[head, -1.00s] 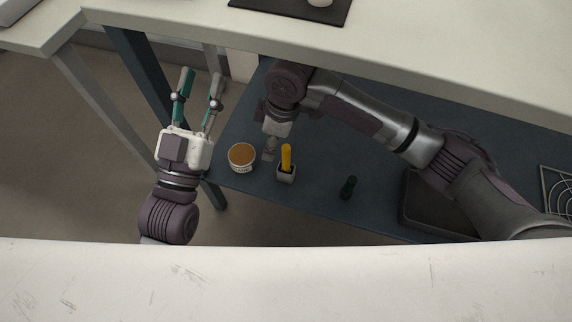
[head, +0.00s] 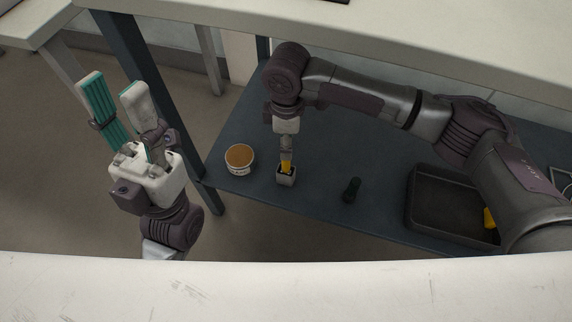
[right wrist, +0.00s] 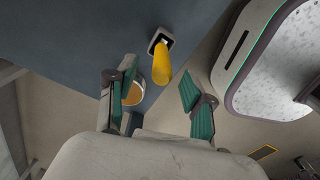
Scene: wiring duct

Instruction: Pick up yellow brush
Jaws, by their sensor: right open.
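The yellow brush (head: 286,169) stands upright in a small grey square holder (head: 286,180) on the dark lower shelf. In the head view my right gripper (head: 286,155) is directly above it and covers most of the handle. In the right wrist view the yellow handle (right wrist: 162,68) rises from the holder (right wrist: 160,40) towards the space between the open fingers (right wrist: 157,88), with a gap on each side. My left gripper (head: 112,88) is at the left, away from the shelf, open and empty with its fingers pointing up.
A round tub with brown-orange contents (head: 239,156) stands left of the holder. A small dark bottle-like object (head: 351,190) stands to the right. A dark tray (head: 440,205) with something yellow (head: 489,218) in it is further right. The light tabletop (head: 360,25) overhangs the shelf.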

